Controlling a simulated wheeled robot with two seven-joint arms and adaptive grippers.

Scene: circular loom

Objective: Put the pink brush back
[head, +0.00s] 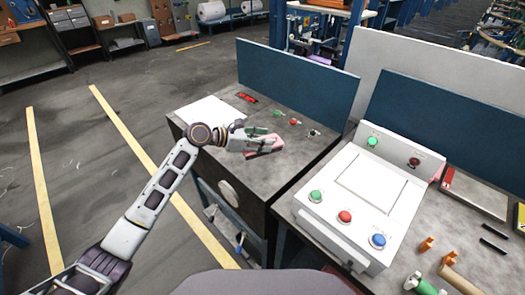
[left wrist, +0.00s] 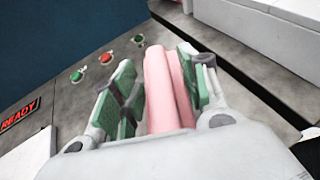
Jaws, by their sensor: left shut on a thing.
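My left gripper (head: 262,142) is over the top of the dark cabinet on the left. It is shut on the pink brush (head: 266,147), whose pink body shows at the fingers in the head view. In the left wrist view the pink brush (left wrist: 162,85) lies between the green-padded fingers of the left gripper (left wrist: 160,90). Its far end points away from the wrist, and its near part is hidden by the gripper body. I cannot tell whether the brush touches the cabinet top. My right gripper is not in view.
The cabinet top (head: 205,135) bears a white sheet (head: 210,111), a red display (head: 247,97) and small green and red buttons (head: 292,121). A blue panel (head: 300,80) stands behind. A white control box (head: 362,195) is on the right bench, with orange pegs and tools near its front right.

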